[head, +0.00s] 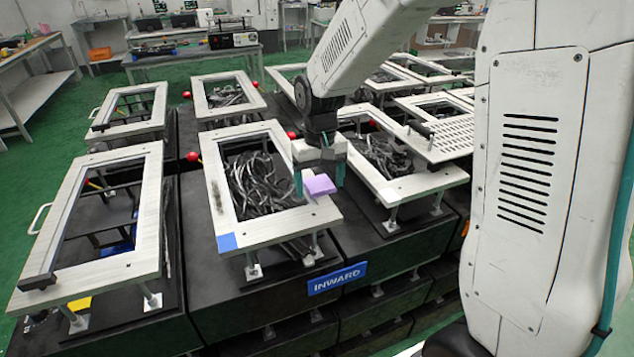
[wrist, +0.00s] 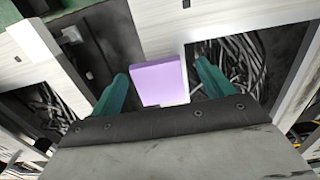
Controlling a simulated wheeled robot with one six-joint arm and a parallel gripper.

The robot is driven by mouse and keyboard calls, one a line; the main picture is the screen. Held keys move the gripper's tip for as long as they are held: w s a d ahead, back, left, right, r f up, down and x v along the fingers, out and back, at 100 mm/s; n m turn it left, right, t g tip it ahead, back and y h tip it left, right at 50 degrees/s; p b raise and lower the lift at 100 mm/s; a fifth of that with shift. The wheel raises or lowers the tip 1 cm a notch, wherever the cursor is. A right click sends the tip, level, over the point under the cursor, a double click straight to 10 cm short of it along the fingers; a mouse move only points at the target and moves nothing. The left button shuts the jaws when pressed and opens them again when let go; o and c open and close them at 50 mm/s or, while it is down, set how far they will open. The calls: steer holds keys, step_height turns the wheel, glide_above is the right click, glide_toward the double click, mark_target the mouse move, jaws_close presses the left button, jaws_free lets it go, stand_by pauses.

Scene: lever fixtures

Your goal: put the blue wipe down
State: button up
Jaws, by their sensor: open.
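A flat blue square (head: 227,242), which looks like the blue wipe, lies on the near left corner of the middle pale frame (head: 285,226) in the head view. My gripper (head: 319,178) is open, pointing down over the right side of that frame. A light purple block (head: 319,186) sits between its teal fingers, and it also shows in the wrist view (wrist: 158,81). A gap shows beside the right finger (wrist: 212,78), so the block is not clamped. I cannot tell whether the block rests on the frame. No blue piece shows in the wrist view.
Several pale frames on posts stand on black boxes, with dark cables inside some, such as the right frame (head: 415,183). Red ball knobs (head: 193,156) stick up between them. A blue INWARD sign (head: 337,278) is on the front. Green floor (head: 40,130) is clear at left.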

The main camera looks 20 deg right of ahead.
step_height(320, 180, up, 12)
steer(key=s+d+r, duration=0.1)
steer(key=s+r, duration=0.1)
steer(key=s, duration=0.8)
steer(key=s+d+r+t, duration=0.1)
steer(key=s+d, duration=0.1)
steer(key=s, duration=0.9)
steer(key=shift+s+r, duration=0.15)
steer(key=shift+r, duration=0.2)
steer(key=shift+o, duration=0.3)
steer(key=s+f, duration=0.2)
steer(key=s, duration=0.3)
steer(key=shift+s+a+t, duration=0.3)
steer(key=shift+s, duration=0.1)
steer(key=shift+o, duration=0.4)
steer(key=shift+s+a+f, duration=0.1)
steer(key=shift+s, duration=0.25)
glide_above(322, 185)
step_height(322, 185, down, 6)
steer(key=shift+f+t, duration=0.15)
steer(key=shift+t, duration=0.15)
steer(key=f, duration=0.5)
steer(key=w+f, duration=0.1)
steer(key=f, duration=0.1)
steer(key=shift+a+f, duration=0.15)
steer(key=shift+a, duration=0.05)
